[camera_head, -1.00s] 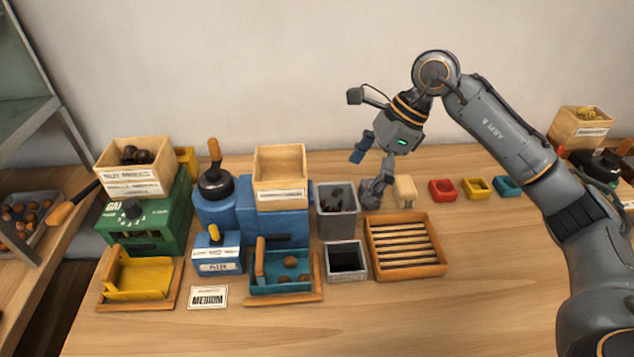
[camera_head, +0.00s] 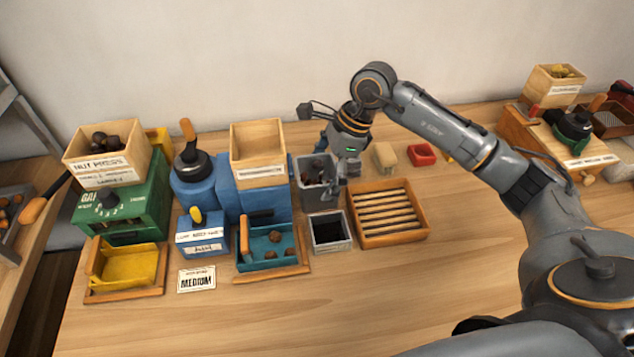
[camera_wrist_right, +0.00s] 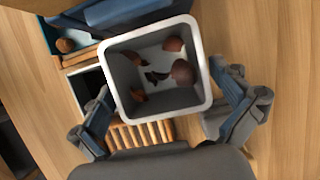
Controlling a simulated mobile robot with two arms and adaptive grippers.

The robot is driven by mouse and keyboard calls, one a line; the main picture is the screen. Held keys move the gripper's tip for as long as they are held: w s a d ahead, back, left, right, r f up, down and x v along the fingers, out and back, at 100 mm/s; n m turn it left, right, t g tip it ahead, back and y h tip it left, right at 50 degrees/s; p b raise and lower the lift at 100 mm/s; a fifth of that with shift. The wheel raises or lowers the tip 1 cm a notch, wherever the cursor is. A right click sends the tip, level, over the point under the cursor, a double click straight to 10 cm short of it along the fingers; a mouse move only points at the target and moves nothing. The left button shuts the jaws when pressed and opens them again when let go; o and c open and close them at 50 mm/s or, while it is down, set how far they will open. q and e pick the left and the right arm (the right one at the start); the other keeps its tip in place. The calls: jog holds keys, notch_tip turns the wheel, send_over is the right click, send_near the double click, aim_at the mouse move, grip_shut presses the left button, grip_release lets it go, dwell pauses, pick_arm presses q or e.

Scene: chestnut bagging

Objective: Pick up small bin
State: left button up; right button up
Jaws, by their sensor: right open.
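A small grey bin (camera_head: 315,195) with a pale rim stands on the table, right of the blue machine, with several brown chestnuts inside. In the right wrist view the bin (camera_wrist_right: 117,88) fills the middle, upright, seen from above. My right gripper (camera_head: 335,168) is at the bin's rim. In the wrist view its open fingers (camera_wrist_right: 165,100) are on either side of the bin; I cannot tell if they touch it. A smaller dark-lined open box (camera_head: 329,246) stands in front of the bin. My left gripper is not in view.
A slatted wooden tray (camera_head: 414,237) lies just right of the smaller box. The blue machine (camera_head: 262,206), topped by a wooden hopper (camera_head: 258,177), stands close on the left. A wooden block (camera_head: 384,156) and red dish (camera_head: 421,154) are behind. The front table is clear.

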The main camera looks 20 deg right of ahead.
aim_at(317, 183)
jog(key=x, duration=0.3)
jog(key=shift+f, duration=0.15)
jog(key=shift+c, duration=0.2)
jog(key=shift+s, duration=0.15)
jog(key=c, duration=1.7)
